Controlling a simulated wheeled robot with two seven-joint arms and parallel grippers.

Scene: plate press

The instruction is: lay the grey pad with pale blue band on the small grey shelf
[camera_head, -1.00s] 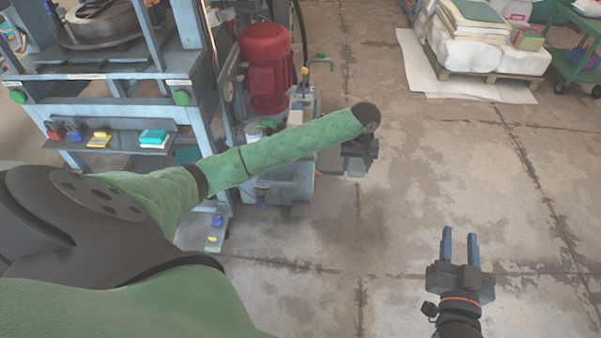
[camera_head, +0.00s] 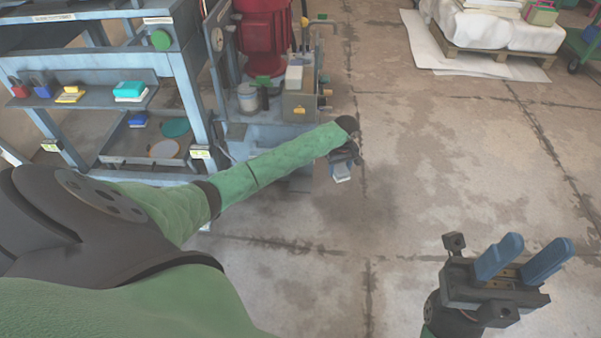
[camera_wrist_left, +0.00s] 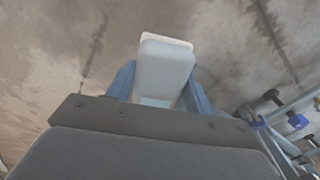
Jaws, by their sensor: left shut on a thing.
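My left gripper (camera_head: 343,160) is over the floor right of the press, at the end of the green sleeved arm. It is shut on the grey pad (camera_head: 341,177). In the left wrist view the pad (camera_wrist_left: 165,65) looks pale grey, with a pale blue band near the finger bases, between the two blue fingers. A small grey shelf (camera_head: 100,91) is on the press frame at the left, well apart from the pad. My right gripper (camera_head: 540,247) is open and empty over the floor at the lower right.
The shelf bears a red item (camera_head: 20,91), a blue item (camera_head: 43,91), a yellow item (camera_head: 69,95) and a teal-and-white block (camera_head: 130,91). A red motor (camera_head: 264,35) and pump parts stand beside the press. Open floor (camera_head: 440,160) lies to the right, with a loaded pallet beyond.

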